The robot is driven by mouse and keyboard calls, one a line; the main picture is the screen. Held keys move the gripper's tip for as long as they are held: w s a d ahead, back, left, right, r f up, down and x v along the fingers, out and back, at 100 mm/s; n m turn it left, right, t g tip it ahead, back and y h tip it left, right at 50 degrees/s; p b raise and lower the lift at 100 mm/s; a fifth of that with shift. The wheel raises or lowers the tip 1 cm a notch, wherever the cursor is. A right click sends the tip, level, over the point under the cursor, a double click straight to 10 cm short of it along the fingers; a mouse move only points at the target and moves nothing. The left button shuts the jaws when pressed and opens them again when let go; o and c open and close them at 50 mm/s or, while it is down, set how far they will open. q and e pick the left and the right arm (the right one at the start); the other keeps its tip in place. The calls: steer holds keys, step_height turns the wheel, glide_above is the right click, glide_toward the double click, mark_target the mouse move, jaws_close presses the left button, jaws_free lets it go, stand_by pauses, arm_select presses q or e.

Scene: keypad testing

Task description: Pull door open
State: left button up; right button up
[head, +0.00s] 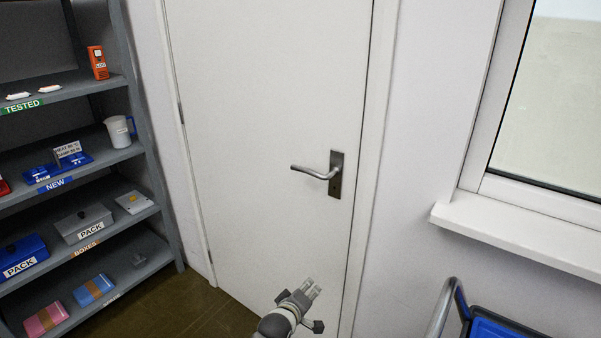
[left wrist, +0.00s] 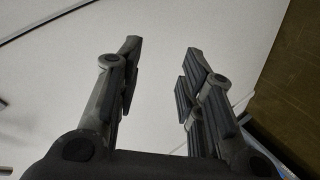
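The white door (head: 262,90) stands shut in its frame, with hinges showing on its left edge. Its metal lever handle (head: 316,173) sits near the right edge on a dark plate (head: 336,174) and points left. My left gripper (head: 312,288) is below the handle, in front of the lower door, apart from the handle. In the left wrist view the gripper (left wrist: 162,62) has its fingers spread with nothing between them, facing a pale surface. A small metallic piece shows at that view's left edge; I cannot tell whether it is the handle. My right gripper is not in view.
A grey shelf unit (head: 142,95) with boxes and devices stands left of the door. A window sill (head: 520,235) juts from the wall on the right. A cart with a metal rail (head: 440,308) and blue tray (head: 492,328) is at the lower right. Brown floor (head: 190,305) shows lower left.

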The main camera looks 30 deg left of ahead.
arm_select(q)
steer(key=w+a+r+n+t+y, duration=0.1)
steer(key=w+a+r+n+t, duration=0.15)
steer(key=r, duration=0.65)
steer(key=w+a+r+n+t, duration=0.1)
steer(key=w+r+n, duration=0.15)
steer(key=r, duration=0.65)
steer(key=n+t+y, duration=0.2)
steer(key=n, duration=0.2)
glide_toward(300, 171)
steer(key=x, duration=1.1)
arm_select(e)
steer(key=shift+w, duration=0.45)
arm_select(q)
jaws_close()
